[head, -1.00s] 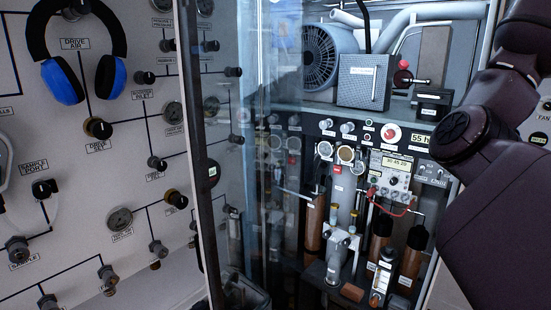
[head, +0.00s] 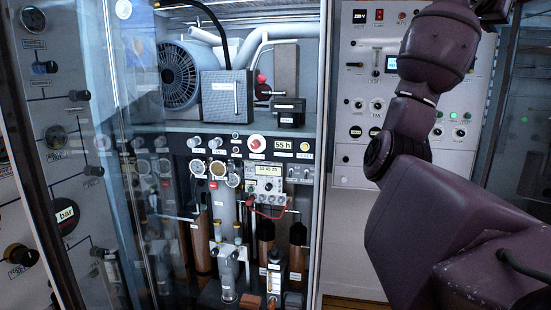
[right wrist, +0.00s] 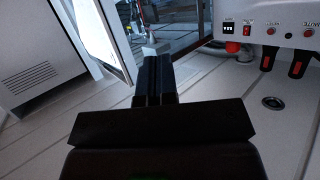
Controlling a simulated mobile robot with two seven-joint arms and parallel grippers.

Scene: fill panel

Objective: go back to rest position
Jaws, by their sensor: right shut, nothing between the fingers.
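My right arm (head: 430,180) fills the right side of the head view, bent with its elbow in front of a white control panel. Its fingers cannot be made out there. In the right wrist view, my right gripper (right wrist: 152,72) points away from the camera with its dark fingers together and nothing between them. It is over a pale panelled floor (right wrist: 60,130), and nothing visibly touches it. My left gripper is in neither view.
An open cabinet (head: 240,130) holds a fan (head: 180,76), a grey box (head: 226,96), gauges and cylinders. A glass door (head: 130,150) stands at its left. The white control panel (head: 365,110) is behind my arm. A unit with red switches (right wrist: 270,30) is at upper right in the wrist view.

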